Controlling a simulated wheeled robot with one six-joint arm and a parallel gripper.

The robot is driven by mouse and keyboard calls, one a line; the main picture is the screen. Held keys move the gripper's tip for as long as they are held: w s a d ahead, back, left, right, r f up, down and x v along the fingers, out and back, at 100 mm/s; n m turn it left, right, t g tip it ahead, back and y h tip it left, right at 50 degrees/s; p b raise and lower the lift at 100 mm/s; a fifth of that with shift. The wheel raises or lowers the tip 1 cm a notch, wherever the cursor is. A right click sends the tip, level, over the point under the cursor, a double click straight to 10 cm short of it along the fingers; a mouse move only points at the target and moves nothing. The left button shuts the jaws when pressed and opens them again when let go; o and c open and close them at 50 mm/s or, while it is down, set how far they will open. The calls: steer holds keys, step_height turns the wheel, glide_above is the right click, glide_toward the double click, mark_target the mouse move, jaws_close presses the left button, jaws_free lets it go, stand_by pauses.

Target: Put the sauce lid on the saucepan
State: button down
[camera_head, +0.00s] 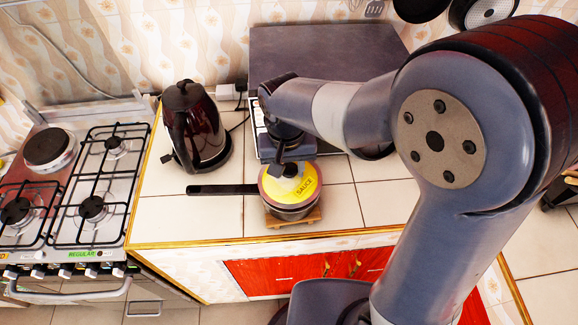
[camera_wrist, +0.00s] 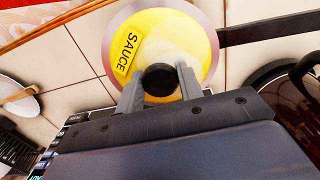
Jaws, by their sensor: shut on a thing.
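The saucepan (camera_head: 290,211) stands on a small wooden trivet on the white tiled counter, with its black handle (camera_head: 222,189) pointing left. The yellow lid marked SAUCE (camera_head: 305,184) lies over the pan's top; it also shows in the wrist view (camera_wrist: 143,38). My gripper (camera_head: 288,170) is above the lid, fingers pointing down. In the wrist view its two grey fingers (camera_wrist: 158,88) are shut around the lid's round black knob (camera_wrist: 160,79). The lid looks roughly centred on the pan. I cannot tell whether it rests fully on the rim.
A dark kettle (camera_head: 196,128) stands left of the pan on the counter. A gas stove (camera_head: 100,190) is at the far left. A dark flat panel (camera_head: 325,52) is behind. Pans (camera_head: 486,12) hang at the top right. Counter tiles at front left are clear.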

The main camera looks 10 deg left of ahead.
steer(key=shift+f+b, duration=0.75)
steer(key=shift+f, duration=0.3)
stand_by(0.6)
steer(key=c, duration=0.9)
jaws_free()
steer(key=r, duration=1)
steer(key=shift+a+r+b, duration=0.25)
steer(key=shift+r+b, duration=0.05)
steer(key=shift+b, duration=0.05)
step_height(320, 180, up, 6)
steer(key=p, duration=0.5)
steer(key=shift+r+p, duration=0.15)
steer(key=shift+p, duration=0.2)
